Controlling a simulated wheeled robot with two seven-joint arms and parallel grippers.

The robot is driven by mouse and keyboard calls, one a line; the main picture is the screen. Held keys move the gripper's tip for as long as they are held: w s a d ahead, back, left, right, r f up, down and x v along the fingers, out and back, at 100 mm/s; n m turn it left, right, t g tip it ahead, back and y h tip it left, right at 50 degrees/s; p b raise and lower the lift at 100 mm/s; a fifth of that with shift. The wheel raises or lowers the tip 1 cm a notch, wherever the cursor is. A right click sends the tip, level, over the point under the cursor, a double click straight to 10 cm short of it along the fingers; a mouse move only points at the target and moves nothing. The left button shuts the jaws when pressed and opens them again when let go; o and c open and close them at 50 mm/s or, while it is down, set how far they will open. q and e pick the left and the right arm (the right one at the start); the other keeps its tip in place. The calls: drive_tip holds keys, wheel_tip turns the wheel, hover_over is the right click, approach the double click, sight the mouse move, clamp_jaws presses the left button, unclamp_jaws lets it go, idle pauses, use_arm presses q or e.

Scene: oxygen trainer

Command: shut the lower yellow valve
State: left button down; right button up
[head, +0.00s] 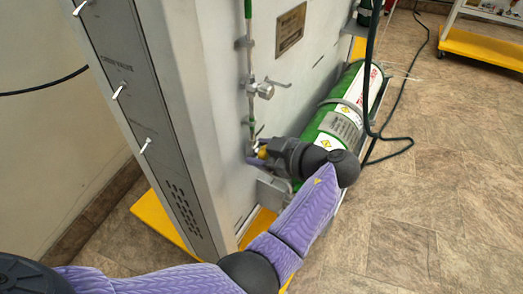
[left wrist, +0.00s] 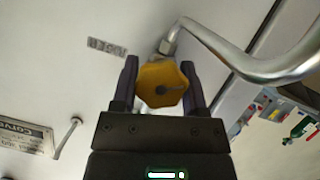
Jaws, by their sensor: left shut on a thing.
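The lower yellow valve (left wrist: 161,86) is a yellow lobed knob on the trainer's pipework. In the left wrist view it sits between the two fingers of my left gripper (left wrist: 162,88), which is shut on it. In the head view only a small yellow part of the valve (head: 263,153) shows, low on the panel below a silver lever valve. My left gripper (head: 262,155) reaches it there from the right, and the gripper and wrist hide most of it. My right gripper is in neither view.
A green cylinder (head: 351,88) lies strapped right beside my left wrist. A silver lever valve (head: 265,90) sits on the pipe above. A dark green hose (head: 369,75) hangs at the right. A bent silver pipe (left wrist: 247,65) passes close to the knob. The tiled floor (head: 430,190) at right is clear.

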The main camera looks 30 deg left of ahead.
use_arm(q)
drive_tip(key=m+g, duration=0.2)
drive_tip(key=m, duration=0.1)
drive_tip(key=shift+b, duration=0.3)
drive_tip(key=shift+c, duration=0.5)
unclamp_jaws()
